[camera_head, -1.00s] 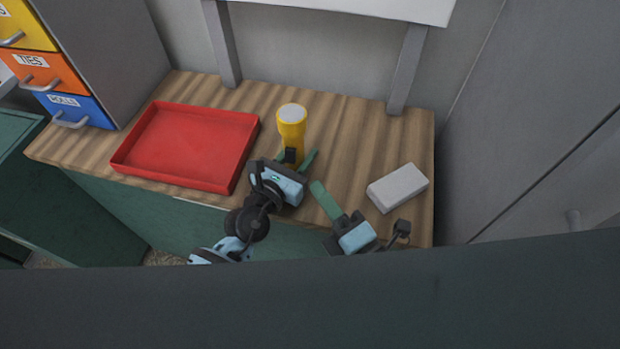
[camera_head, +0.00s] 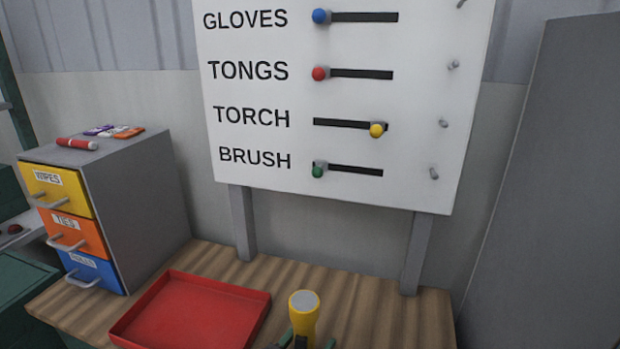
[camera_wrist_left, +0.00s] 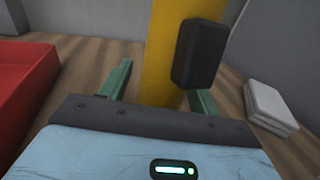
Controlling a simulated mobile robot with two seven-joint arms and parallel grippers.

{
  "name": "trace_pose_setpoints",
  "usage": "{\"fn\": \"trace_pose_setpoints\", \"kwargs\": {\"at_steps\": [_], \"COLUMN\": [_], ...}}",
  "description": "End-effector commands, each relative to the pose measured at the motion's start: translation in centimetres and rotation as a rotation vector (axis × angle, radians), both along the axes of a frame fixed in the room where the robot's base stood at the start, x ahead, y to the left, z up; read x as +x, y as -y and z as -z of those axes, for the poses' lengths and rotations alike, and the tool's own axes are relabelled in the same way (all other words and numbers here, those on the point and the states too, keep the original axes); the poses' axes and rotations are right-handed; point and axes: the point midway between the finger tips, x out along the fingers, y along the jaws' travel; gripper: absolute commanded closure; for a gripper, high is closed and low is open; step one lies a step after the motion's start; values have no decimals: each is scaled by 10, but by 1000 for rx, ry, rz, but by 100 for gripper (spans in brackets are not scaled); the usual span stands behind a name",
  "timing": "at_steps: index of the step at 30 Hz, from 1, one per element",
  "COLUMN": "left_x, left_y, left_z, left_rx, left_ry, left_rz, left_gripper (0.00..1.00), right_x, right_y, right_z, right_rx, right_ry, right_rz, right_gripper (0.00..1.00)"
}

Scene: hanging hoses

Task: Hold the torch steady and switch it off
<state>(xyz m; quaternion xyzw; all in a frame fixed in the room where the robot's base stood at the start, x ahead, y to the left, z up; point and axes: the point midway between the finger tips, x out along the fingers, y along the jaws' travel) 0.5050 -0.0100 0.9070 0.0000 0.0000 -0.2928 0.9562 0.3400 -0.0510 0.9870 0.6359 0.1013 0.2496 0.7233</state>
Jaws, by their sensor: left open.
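The yellow torch (camera_head: 304,318) stands upright on the wooden worktop, with its pale lens facing up. The bottom of the head view cuts it off. A black block (camera_wrist_left: 202,53), perhaps the switch, sticks out from the torch towards the wrist camera. Whether the fingers touch the torch is unclear. My right gripper is out of view.
A red tray (camera_head: 190,312) lies left of the torch, near a drawer cabinet (camera_head: 135,200). A white board (camera_head: 345,100) above has sliders; the TORCH slider's yellow knob (camera_head: 377,130) is at the right, the others at the left.

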Motion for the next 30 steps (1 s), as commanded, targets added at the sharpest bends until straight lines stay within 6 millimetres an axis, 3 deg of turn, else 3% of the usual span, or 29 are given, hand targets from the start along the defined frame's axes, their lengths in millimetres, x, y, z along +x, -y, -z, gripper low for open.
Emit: {"fn": "trace_pose_setpoints", "kwargs": {"at_steps": [8,21,30], "left_x": [-9,-77,-99], "left_y": [-6,-52,-67], "left_z": [1,1,0], "left_rx": [0,1,1], "left_ry": [-1,-2,0], "left_rz": [-1,0,0], "left_gripper": [38,38,38], "right_x": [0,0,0], "right_y": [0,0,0], "right_z": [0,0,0], "right_rx": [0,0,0], "right_ry": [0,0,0], "right_rz": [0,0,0], "right_gripper": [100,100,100]}}
